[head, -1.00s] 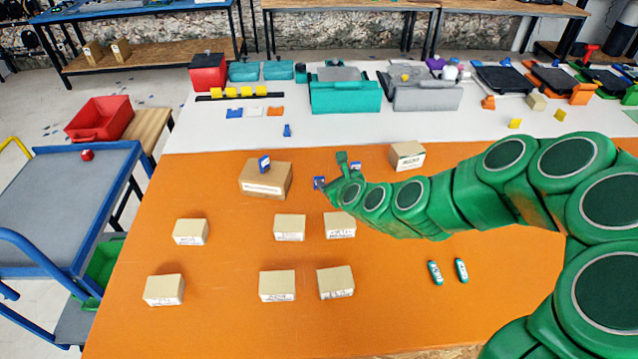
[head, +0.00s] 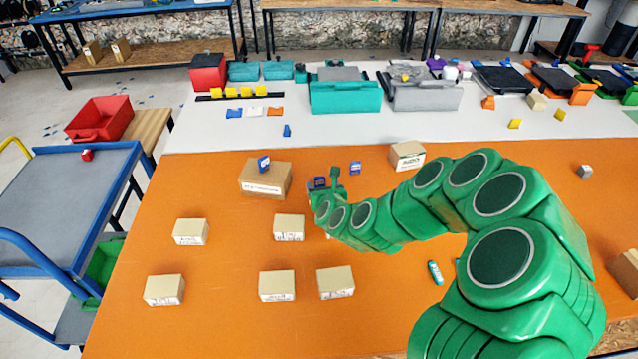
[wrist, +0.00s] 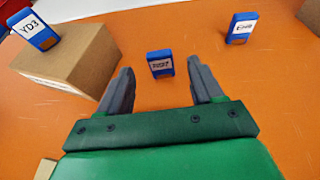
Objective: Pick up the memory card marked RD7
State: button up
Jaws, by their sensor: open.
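Three blue memory cards stand near my gripper. One marked YD3 (wrist: 30,29) is on a cardboard box (wrist: 62,62) at the left of the wrist view; in the head view this card (head: 264,164) tops the box at centre. A second card (wrist: 160,64) stands on the orange surface at the fingertips; its label is too blurred to read surely. It also shows in the head view (head: 319,182). A third card (wrist: 241,28), label unclear, stands farther right, also in the head view (head: 355,167). My gripper (wrist: 160,70) is open, its fingers either side of the second card.
Several small cardboard boxes (head: 277,285) stand on the orange surface (head: 225,280). Another box (head: 407,156) is right of the cards. A further blue item (head: 287,130) is on the white strip behind. A teal marker (head: 435,272) lies by my arm.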

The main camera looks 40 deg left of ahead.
aim_at(319, 177)
jog(key=shift+x, duration=2.45)
jog(key=c, duration=1)
jog(key=shift+c, duration=0.2)
jog(key=shift+r, duration=0.1)
jog(key=shift+r, duration=0.45)
notch_tip(319, 177, up, 2)
jog(key=a+r+v, duration=0.1)
jog(key=r+v, duration=0.2)
jog(key=v, duration=1.3)
jog(key=shift+w+r, duration=0.2)
jog(key=shift+r, duration=0.2)
